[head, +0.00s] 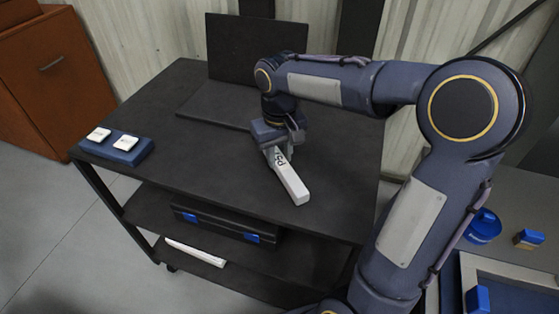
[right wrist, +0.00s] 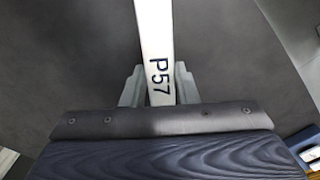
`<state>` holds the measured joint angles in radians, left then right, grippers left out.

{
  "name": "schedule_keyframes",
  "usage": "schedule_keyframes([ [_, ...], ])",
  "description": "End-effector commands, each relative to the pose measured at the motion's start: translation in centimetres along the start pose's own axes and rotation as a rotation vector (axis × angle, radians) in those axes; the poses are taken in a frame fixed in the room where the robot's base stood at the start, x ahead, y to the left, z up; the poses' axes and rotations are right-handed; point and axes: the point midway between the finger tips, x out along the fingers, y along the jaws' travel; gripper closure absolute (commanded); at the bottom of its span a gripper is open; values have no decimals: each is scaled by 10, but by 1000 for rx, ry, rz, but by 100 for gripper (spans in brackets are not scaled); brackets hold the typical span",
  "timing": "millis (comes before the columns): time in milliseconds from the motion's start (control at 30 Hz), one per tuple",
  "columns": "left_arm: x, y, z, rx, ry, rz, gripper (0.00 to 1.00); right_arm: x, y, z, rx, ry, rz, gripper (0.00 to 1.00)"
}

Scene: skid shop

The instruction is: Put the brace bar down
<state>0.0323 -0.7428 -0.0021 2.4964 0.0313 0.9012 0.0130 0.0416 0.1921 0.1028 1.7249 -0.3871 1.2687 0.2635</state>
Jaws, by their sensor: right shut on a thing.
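The brace bar (head: 289,180) is a white bar with dark lettering on it. In the right wrist view the bar (right wrist: 154,40) shows the marking P57 and runs up out of the picture. My right gripper (head: 273,150) is over the dark cart top (head: 216,172) and is shut on the bar near one end. Its fingers (right wrist: 158,88) show on both sides of the bar. The bar's free end points toward the cart's front edge. I cannot tell whether the bar touches the cart top. My left gripper is not in view.
A blue block with two white pieces (head: 128,149) sits at the cart's left corner. A dark open panel (head: 238,45) stands at the back. A black case (head: 226,219) and a white bar (head: 196,253) lie on lower shelves.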

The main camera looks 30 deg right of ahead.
Motion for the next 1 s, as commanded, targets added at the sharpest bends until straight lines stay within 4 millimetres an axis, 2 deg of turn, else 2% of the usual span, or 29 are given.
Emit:
schedule_keyframes([
  [33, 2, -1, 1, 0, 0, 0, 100, 10, 0, 1, -1, -4, 0, 99],
  [133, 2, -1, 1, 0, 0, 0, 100, 20, 0, 1, -1, -2, 0, 99],
  [567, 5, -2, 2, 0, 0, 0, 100, 26, 0, 2, -1, -1, 0, 99],
  [600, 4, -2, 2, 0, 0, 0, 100, 25, 0, 2, -1, -1, 0, 68],
  [700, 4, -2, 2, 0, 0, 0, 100, 25, 0, 2, -1, -1, 0, 55],
  [733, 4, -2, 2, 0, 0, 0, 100, 25, 0, 2, -1, -1, 0, 51],
  [1000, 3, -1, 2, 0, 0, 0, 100, 24, 0, 2, -1, -1, 0, 51],
])
